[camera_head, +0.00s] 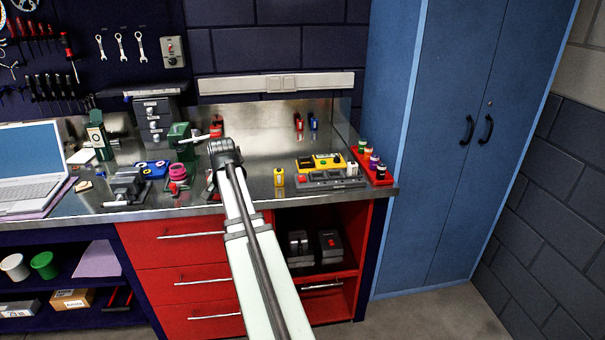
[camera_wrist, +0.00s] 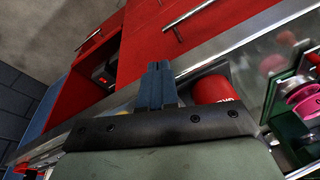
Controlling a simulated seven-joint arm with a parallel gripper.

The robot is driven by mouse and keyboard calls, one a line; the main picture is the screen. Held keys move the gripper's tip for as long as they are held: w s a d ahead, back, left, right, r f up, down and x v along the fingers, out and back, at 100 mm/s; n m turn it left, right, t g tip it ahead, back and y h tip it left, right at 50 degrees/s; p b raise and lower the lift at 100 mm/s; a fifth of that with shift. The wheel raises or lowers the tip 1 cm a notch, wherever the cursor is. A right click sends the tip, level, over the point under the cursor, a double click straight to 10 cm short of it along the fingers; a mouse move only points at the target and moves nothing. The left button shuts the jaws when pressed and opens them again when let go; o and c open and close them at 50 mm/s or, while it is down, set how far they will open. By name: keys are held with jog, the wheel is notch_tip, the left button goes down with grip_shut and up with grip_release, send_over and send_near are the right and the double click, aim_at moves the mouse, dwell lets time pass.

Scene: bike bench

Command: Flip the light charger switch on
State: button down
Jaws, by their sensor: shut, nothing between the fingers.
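No switch is labelled clearly enough to name as the light charger switch. A long grey unit (camera_head: 328,180) with a red part at its left end lies on the bench, right of my arm; a yellow item (camera_head: 320,162) is behind it. A grey wall box (camera_head: 173,51) with a red button hangs at the upper left. Two dark boxes stand in the open red compartment, one (camera_head: 329,245) with a red mark. My gripper's fingers (camera_wrist: 157,82) are shut and empty in the wrist view, beside a red cylinder (camera_wrist: 210,90). In the head view my arm mostly hides them.
The steel bench top (camera_head: 262,180) holds a small yellow item (camera_head: 279,177) and a red rack of small bottles (camera_head: 372,168) at right. A vise (camera_head: 127,187), pink spools and a laptop (camera_head: 28,160) stand left. A blue cabinet (camera_head: 450,140) bounds the right side.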

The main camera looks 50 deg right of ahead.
jog(key=s+d+r+n, duration=0.2)
jog(key=s+d+r, duration=0.3)
jog(key=d+r, duration=0.6)
notch_tip(320, 180, up, 6)
jog(key=n, duration=0.2)
send_over(302, 180)
jog(key=s+a, duration=0.2)
jog(key=shift+w+d+f+h, duration=0.1)
jog(key=shift+w+d+h, duration=0.1)
jog(key=shift+h, duration=0.2)
jog(key=x, duration=0.8)
jog(key=s+a+x, duration=0.1)
jog(key=x, duration=0.3)
jog(key=shift+d+f, duration=0.1)
jog(key=shift+f, duration=0.95)
jog(key=shift+f, duration=0.4)
jog(key=shift+r, duration=0.1)
